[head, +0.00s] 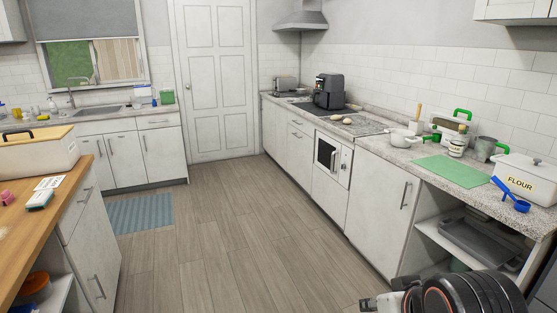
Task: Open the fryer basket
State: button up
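The fryer (329,91) is a dark, boxy appliance standing upright on the right-hand counter, toward its far end near the stove. It is small in the head view. Its basket front cannot be made out clearly, but it looks closed. My arm shows at the bottom right edge, with a small dark end piece that seems to be my gripper (369,304). It is cut off by the frame edge, so its fingers cannot be read. It is far from the fryer, at the near end of the room.
The wooden floor (220,230) is clear between the wooden-topped island (62,165) and the right counter (440,160). A blue mat (140,213) lies near the sink cabinets. A toaster (286,83) stands behind the fryer.

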aim_at(321, 99)
jog(key=i, duration=5.85)
